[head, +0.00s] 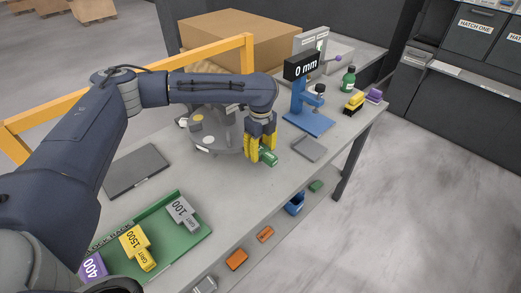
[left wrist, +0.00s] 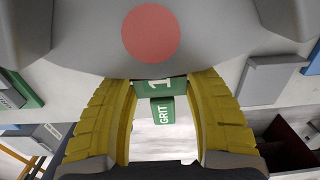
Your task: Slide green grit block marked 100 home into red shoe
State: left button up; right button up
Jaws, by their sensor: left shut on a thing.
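My left gripper (head: 262,152) has yellow fingers and is shut on a green block (head: 268,157) over the slab, beside the round grey machine. In the left wrist view the fingers (left wrist: 163,118) stand on both sides of the green block (left wrist: 160,88). Its printing reads GRIT and a 1; the rest of the number is hidden. A flat red disc (left wrist: 150,33) shows on a grey surface just above the block in that view. I cannot tell whether this is the red shoe, and no other clear red shoe shows. My right gripper is not in view.
A green rack (head: 185,247) at front left holds grey (head: 182,212), yellow (head: 138,247) and purple (head: 93,268) blocks. A blue stand (head: 308,121) reading 0 mm, a grey plate (head: 309,148) and a green bottle (head: 348,79) are right of the gripper. A yellow rail (head: 200,60) runs behind.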

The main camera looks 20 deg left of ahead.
aim_at(269, 154)
pick_arm(q)
jog(key=shift+s+d+r, duration=0.1)
jog(key=shift+s+d, duration=0.35)
jog(key=shift+d, duration=0.4)
jog(key=shift+s+d+r, duration=0.1)
jog(key=shift+s+d, duration=0.3)
jog(key=shift+d, duration=0.4)
jog(key=shift+d, duration=0.1)
jog(key=shift+f, duration=0.2)
dwell(0.6)
jog(key=shift+w+a, duration=0.3)
jog(key=shift+a, duration=0.35)
jog(key=shift+w+a, duration=0.3)
jog(key=shift+a, duration=0.3)
jog(key=shift+w+a, duration=0.3)
jog(key=shift+a, duration=0.35)
dwell(1.8)
jog(key=shift+d, duration=0.15)
jog(key=shift+s+d+r, duration=0.1)
jog(key=shift+s+d, duration=0.35)
jog(key=shift+d, duration=0.4)
jog(key=shift+s+d+r, duration=0.1)
jog(key=shift+s+d, duration=0.35)
jog(key=shift+d, duration=0.4)
